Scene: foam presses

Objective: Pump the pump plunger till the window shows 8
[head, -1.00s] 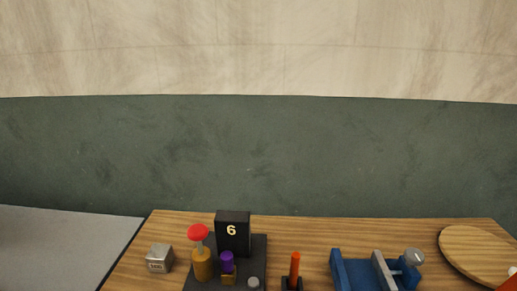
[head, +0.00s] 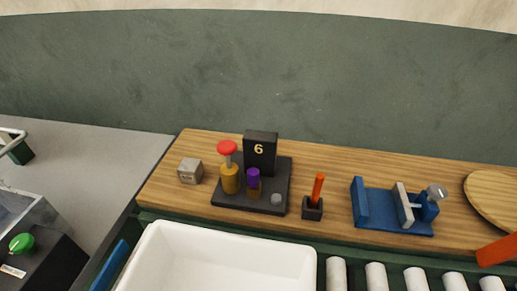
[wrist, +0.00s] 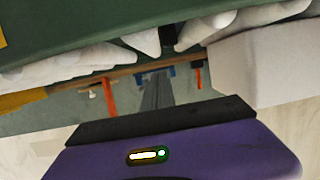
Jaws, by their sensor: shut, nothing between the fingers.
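The pump stands on a dark base (head: 228,197) on the wooden table in the head view. Its plunger has a red knob (head: 227,147) raised above a yellow cylinder (head: 230,179). Behind it, a black upright block with the window (head: 259,149) shows 6. A purple-capped brass post (head: 253,181) and a small grey button (head: 277,198) are on the same base. My gripper (wrist: 157,82) shows in the wrist view as dark fingers, shut and empty, pointing at the table's front from a distance. The pump cannot be made out in the wrist view.
A grey cube (head: 190,171) stands left of the pump. An orange stick in a black holder (head: 313,207), a blue vice (head: 390,222) and a round wooden board (head: 493,202) lie to its right. A white basin (head: 155,255) and rollers (head: 376,277) are in front.

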